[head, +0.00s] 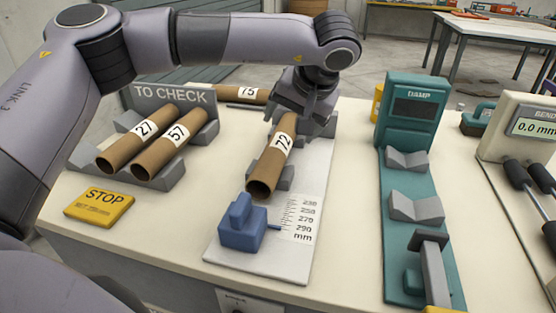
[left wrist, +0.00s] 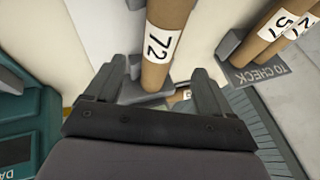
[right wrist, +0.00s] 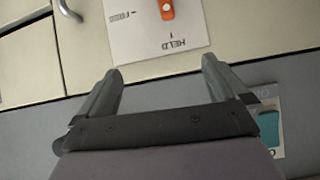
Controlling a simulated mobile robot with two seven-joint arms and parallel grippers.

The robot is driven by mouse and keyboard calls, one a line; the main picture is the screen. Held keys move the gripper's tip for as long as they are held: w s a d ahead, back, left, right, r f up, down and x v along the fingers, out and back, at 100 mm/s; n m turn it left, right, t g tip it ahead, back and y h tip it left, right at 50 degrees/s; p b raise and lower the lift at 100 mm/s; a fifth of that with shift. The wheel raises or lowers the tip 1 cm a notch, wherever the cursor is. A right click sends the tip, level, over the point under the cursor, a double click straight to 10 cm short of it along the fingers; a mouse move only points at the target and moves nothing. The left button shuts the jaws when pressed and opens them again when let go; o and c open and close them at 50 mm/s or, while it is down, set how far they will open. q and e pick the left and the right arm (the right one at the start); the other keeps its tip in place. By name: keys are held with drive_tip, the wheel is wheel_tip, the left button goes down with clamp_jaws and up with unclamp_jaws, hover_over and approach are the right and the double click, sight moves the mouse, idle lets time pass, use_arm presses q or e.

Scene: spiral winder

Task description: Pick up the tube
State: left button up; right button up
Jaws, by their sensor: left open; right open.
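The brown cardboard tube labelled 72 (head: 273,160) lies on grey supports on the white measuring plate (head: 260,262), near the middle of the bench. My left gripper (head: 305,105) is over the tube's far end, pointing down. In the left wrist view the tube 72 (left wrist: 163,45) passes between the two open fingers (left wrist: 168,85), with space on both sides. Whether a finger touches it I cannot tell. My right gripper (right wrist: 160,85) is open and empty, facing a panel marked HELD (right wrist: 160,30); it does not show in the head view.
Tubes 27 (head: 135,142) and 57 (head: 172,145) lie in the TO CHECK rack (head: 160,180). Tube 75 (head: 240,93) lies behind. A blue stop block (head: 242,228) sits before tube 72. The teal DAMP station (head: 397,240) stands right, and a yellow STOP block (head: 98,205) left.

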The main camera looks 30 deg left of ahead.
sight(284, 137)
use_arm(q)
drive_tip(key=x, duration=0.7)
drive_tip(key=shift+w, duration=0.15)
drive_tip(key=c, duration=1.2)
